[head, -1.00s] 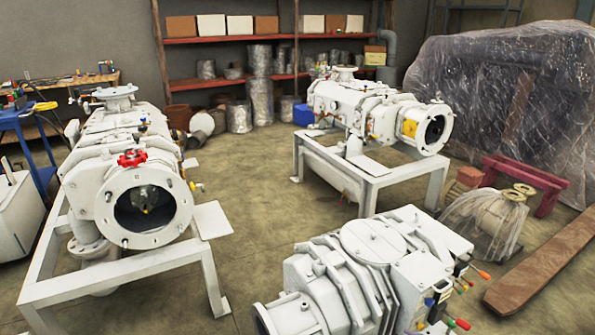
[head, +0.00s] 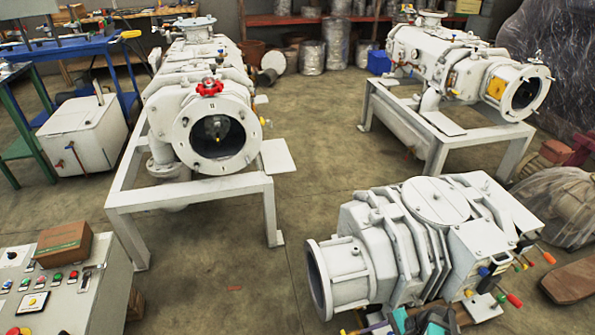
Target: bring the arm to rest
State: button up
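Neither my arm nor my gripper shows in the head view, so I cannot see its pose or its fingers. A white vacuum pump with a red handwheel (head: 209,88) stands on a white frame (head: 190,192) at centre left. Its round open flange faces me. A second white pump (head: 465,62) stands on its own frame at the upper right. A third white pump (head: 425,235) is low at the lower right, with coloured-handled parts at its right end.
A grey control panel (head: 90,300) with buttons and a cardboard box (head: 63,244) is at the lower left. A white cabinet (head: 85,135) and blue table (head: 75,48) stand behind it. Bare floor (head: 290,215) lies between the pumps. A plastic-wrapped object (head: 565,205) is at right.

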jog(key=s+a+f+n+g+h, duration=0.4)
jog(key=s+a+n+g+h, duration=0.35)
jog(key=s+n, duration=0.55)
notch_tip(320, 180, up, 14)
jog(key=s+a+t+h+p, duration=0.1)
jog(key=p, duration=1.2)
jog(key=shift+f, duration=0.2)
jog(key=c, duration=0.3)
jog(key=shift+d, duration=0.1)
